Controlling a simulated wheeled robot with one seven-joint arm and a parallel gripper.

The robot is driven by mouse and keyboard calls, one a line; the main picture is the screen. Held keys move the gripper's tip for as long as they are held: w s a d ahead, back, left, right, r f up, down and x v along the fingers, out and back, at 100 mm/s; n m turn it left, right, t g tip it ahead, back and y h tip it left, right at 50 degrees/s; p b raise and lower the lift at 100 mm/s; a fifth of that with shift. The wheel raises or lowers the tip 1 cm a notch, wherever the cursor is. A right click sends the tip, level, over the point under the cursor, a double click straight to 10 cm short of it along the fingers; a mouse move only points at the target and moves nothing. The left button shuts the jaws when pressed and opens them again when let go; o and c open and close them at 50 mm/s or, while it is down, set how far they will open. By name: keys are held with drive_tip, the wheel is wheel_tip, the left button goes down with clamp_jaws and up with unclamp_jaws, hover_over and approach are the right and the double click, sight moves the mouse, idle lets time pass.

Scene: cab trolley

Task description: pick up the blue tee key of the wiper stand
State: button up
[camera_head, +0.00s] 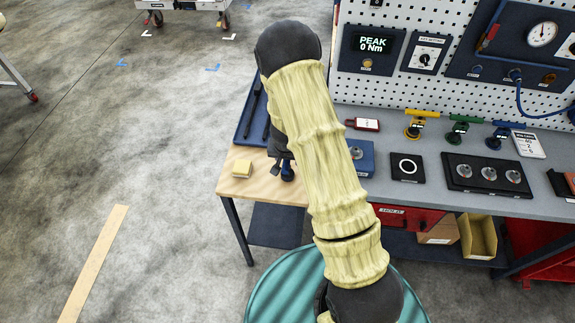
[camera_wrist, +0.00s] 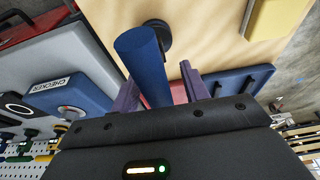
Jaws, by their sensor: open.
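The blue tee key (camera_head: 287,173) is at the wooden left end of the bench, partly hidden by my arm and gripper. In the wrist view its thick blue bar (camera_wrist: 143,65) is large and close, with a round black base (camera_wrist: 158,38) at its far end on the wood. My gripper (camera_wrist: 160,88) is open, with one purple finger on each side of the blue bar. I cannot tell whether either finger touches it. Another blue tee-shaped piece (camera_head: 498,134) stands farther right on the bench, beside green and yellow ones.
A yellow block (camera_head: 236,172) lies on the wood to the left. A blue tray (camera_head: 246,122) with black rods lies behind. To the right are a blue box (camera_head: 367,158), a black ring plate (camera_head: 407,167) and a black holder (camera_head: 485,176). A pegboard (camera_head: 425,65) rises behind.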

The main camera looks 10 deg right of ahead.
idle(0.4)
clamp_jaws()
drive_tip(key=shift+r, duration=0.15)
wheel_tip(320, 180, up, 10)
drive_tip(key=shift+f+p, duration=0.1)
drive_tip(key=shift+p, duration=0.95)
